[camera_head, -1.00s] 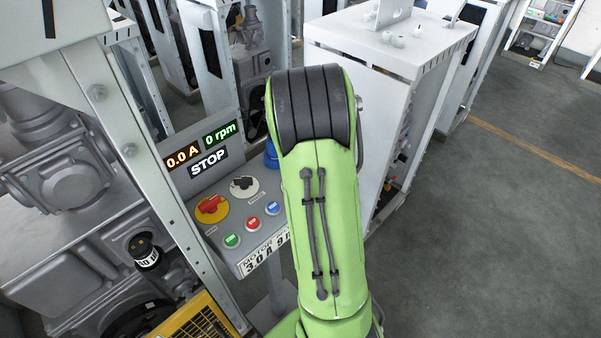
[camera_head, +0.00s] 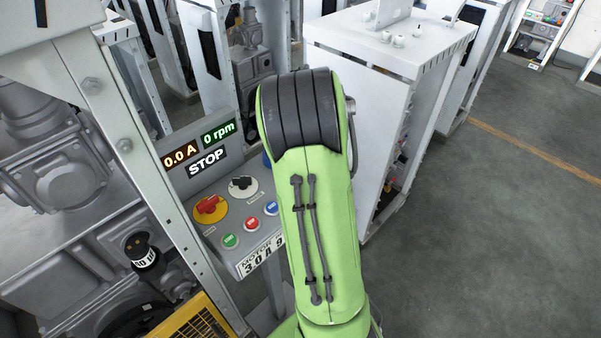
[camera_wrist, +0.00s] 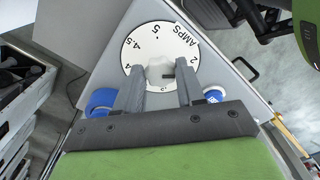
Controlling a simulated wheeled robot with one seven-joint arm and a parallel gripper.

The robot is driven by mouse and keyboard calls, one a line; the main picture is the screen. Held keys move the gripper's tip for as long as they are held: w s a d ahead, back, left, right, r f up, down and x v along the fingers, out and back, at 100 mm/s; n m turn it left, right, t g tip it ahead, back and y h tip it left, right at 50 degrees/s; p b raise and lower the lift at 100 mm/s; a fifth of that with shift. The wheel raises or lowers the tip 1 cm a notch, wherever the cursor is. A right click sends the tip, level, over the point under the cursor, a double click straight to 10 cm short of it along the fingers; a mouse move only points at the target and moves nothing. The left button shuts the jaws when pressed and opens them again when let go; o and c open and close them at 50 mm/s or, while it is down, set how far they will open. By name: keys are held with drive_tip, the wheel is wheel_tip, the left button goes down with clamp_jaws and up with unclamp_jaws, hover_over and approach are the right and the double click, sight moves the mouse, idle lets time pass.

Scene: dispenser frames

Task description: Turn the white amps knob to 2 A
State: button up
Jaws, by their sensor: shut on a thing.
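In the wrist view a white round dial (camera_wrist: 148,40) is marked AMPS, with numbers around its rim; a 2 shows at its right. A pale knob (camera_wrist: 158,66) sits at its middle, with a short dark mark on it. My gripper (camera_wrist: 160,76) is shut on this knob, one finger on each side. I cannot tell which number the knob points to. In the head view my green arm hides the gripper and the dial. The display (camera_head: 181,158) there reads 0.0 A, 0 rpm and STOP.
The control panel (camera_head: 238,250) carries a red switch on yellow (camera_head: 210,208), a black knob on a white disc (camera_head: 243,186) and green, red and blue buttons. Blue parts (camera_wrist: 101,101) flank my fingers. A white cabinet (camera_head: 385,45) stands right of my arm. Open floor lies farther right.

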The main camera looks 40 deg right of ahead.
drive_tip(key=shift+r+n, duration=0.1)
drive_tip(key=shift+n, duration=0.5)
drive_tip(key=shift+w, duration=0.1)
drive_tip(key=o, duration=1)
wheel_tip(320, 180, up, 16)
drive_tip(key=p, duration=0.3)
drive_tip(key=shift+p, duration=0.4)
drive_tip(key=shift+f, duration=0.2)
